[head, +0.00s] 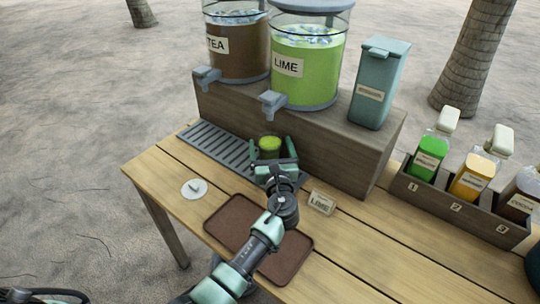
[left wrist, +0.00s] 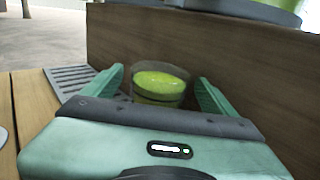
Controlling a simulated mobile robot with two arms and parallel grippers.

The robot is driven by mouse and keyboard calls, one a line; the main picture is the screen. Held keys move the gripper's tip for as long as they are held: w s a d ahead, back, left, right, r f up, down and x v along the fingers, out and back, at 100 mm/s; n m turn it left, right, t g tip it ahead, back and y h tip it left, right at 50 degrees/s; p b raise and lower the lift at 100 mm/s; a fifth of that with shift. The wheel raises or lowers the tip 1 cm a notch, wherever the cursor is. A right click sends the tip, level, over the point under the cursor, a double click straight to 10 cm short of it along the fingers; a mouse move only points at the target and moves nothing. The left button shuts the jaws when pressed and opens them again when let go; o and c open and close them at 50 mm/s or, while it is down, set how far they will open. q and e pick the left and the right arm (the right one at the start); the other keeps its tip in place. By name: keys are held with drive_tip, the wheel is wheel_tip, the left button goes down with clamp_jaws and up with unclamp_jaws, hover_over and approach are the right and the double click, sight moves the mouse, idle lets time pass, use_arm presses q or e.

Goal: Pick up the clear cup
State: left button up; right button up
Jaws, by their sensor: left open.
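The clear cup (head: 269,146) holds green liquid and stands upright at the right part of the drip grate, in front of the wooden stand. My left gripper (head: 272,149) is open, with one finger on each side of the cup. In the left wrist view the cup (left wrist: 160,86) sits between the two green fingers, with a visible gap on each side. The gripper body hides the cup's lower part there. My right gripper is not in view.
The LIME dispenser (head: 308,75) and TEA dispenser (head: 238,55) stand on the wooden stand (head: 335,150) behind the cup. A brown tray (head: 229,220), a LIME sign (head: 321,203) and a white disc (head: 194,189) lie nearer. A bottle rack (head: 482,222) stands right.

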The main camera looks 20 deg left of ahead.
use_arm(q)
clamp_jaws()
drive_tip(key=shift+r, duration=0.2)
